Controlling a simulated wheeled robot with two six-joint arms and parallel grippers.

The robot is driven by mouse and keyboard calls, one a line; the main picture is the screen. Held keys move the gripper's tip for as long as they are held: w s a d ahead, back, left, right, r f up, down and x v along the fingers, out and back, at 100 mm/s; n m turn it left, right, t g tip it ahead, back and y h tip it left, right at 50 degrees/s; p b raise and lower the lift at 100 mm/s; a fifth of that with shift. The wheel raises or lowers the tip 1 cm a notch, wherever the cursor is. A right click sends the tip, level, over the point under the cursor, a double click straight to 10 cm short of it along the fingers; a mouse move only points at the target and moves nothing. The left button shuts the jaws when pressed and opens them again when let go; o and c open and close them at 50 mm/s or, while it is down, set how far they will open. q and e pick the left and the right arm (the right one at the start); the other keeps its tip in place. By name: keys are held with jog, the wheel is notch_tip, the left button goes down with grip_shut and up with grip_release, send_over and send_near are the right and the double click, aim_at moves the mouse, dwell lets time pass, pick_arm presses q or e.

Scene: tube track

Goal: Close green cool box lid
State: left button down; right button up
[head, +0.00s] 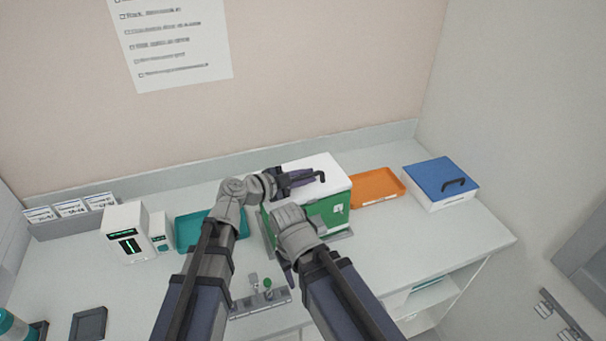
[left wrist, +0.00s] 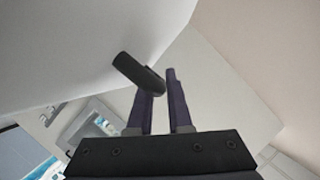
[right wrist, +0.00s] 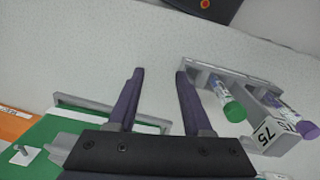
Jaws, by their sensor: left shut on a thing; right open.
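The green cool box (head: 328,212) stands on the counter in the head view. Its white lid (head: 325,164) lies across the top and looks level; my arms hide part of the box's left side. My left gripper (head: 310,177) is at the lid's dark handle (head: 321,176) and shut on it. The left wrist view shows the handle (left wrist: 138,73) at the fingers, with the lid's white surface (left wrist: 80,45) beside it. My right gripper (right wrist: 158,75) is open and empty over the counter in front of the box, whose green side (right wrist: 35,155) shows at lower left.
A tube rack (right wrist: 225,75) with green- and purple-capped tubes is close to my right gripper. An orange tray (head: 378,186) and a blue-lidded box (head: 440,180) are right of the cool box. A teal tray (head: 188,236) and a white device (head: 127,232) are left.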

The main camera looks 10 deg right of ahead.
aim_at(285, 200)
pick_arm(q)
jog(key=shift+s+d+f, duration=0.1)
jog(key=shift+s+f, duration=0.15)
jog(key=shift+f, duration=0.2)
pick_arm(e)
jog(key=shift+f, duration=0.45)
pick_arm(q)
jog(key=shift+s+b, duration=0.1)
jog(key=shift+b, duration=0.2)
jog(key=c, duration=1.1)
grip_release()
jog(key=shift+f, duration=0.1)
pick_arm(e)
jog(key=shift+d, duration=0.1)
pick_arm(q)
jog(key=p+v, duration=0.2)
jog(key=v, duration=0.4)
jog(key=shift+r, duration=0.2)
jog(key=shift+v, duration=0.75)
pick_arm(e)
jog(key=shift+r, duration=1.1)
pick_arm(q)
jog(key=shift+f, duration=0.1)
